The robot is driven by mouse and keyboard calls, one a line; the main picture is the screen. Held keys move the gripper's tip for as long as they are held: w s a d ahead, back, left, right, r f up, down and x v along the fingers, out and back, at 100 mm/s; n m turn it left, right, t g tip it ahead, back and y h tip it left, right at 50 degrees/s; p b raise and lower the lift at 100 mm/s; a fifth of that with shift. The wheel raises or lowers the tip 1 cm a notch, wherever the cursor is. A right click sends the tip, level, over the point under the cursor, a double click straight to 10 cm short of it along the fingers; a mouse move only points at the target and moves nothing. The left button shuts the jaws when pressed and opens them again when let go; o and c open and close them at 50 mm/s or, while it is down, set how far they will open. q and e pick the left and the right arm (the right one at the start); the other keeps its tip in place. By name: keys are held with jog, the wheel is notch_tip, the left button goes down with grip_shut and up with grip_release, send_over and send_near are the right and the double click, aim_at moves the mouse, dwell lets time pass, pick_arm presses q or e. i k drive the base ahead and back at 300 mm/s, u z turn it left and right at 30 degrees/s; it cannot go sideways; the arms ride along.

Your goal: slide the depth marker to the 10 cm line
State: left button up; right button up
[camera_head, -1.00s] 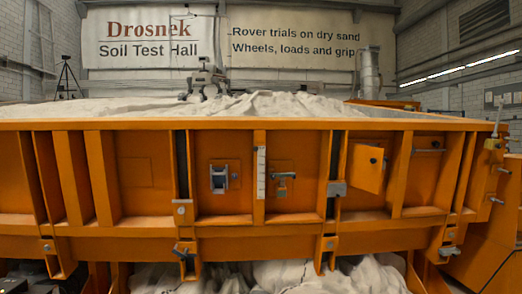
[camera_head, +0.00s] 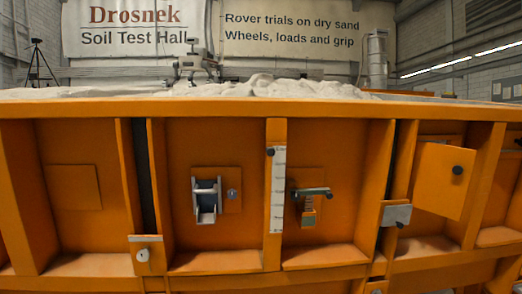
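A white upright scale strip (camera_head: 278,200) with dark markings is fixed on the orange post in the middle of the sandbed's side wall. A small dark piece (camera_head: 270,152) sits at the strip's top left edge; it may be the depth marker, but it is too small to tell. The scale's figures are too small to read, so I cannot pick out the 10 cm line. Neither of my grippers is in view.
A grey bracket (camera_head: 206,200) is left of the scale, and a dark handle (camera_head: 312,192) with a spring and orange tag is close on its right. An orange hatch (camera_head: 444,181) stands out at the right. Sand (camera_head: 260,87) lies above the rim (camera_head: 180,107).

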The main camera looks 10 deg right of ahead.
aim_at(270, 151)
jog(key=i, duration=0.6)
jog(key=z, duration=2.45)
jog(key=i, duration=0.45)
jog(key=u, duration=0.55)
